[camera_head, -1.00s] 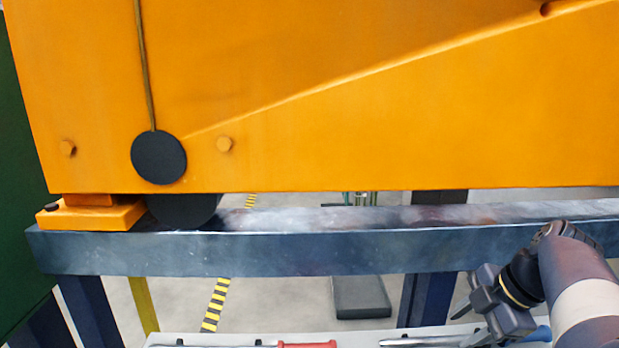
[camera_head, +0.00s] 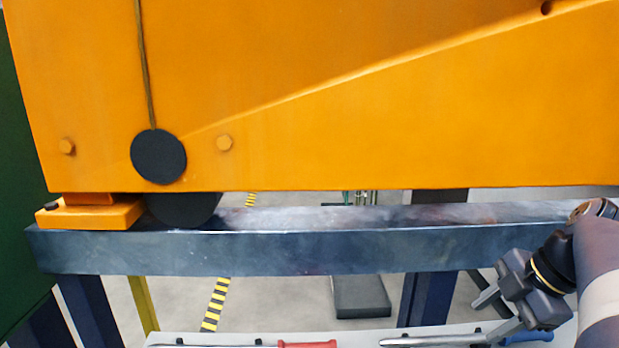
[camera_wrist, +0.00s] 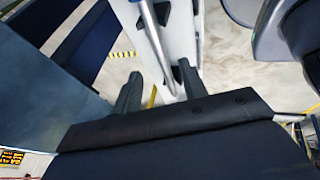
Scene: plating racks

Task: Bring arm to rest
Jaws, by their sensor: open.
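My gripper (camera_head: 482,300) is at the lower right of the head view, in front of the blue-grey beam and above the right part of the light tray. Its two fingers are apart and nothing is between them. In the wrist view my gripper (camera_wrist: 158,88) shows two dark fingers spread apart. Behind them is a white surface with a silvery metal rod (camera_wrist: 152,40), and I cannot tell its exact distance from the fingers.
A large orange machine body (camera_head: 330,110) rests above a blue-grey beam (camera_head: 300,252). A light tray (camera_head: 362,338) below holds a red-handled tool (camera_head: 308,344) and a metal tool with a blue handle (camera_head: 528,336). A dark block (camera_head: 361,297) lies on the floor behind.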

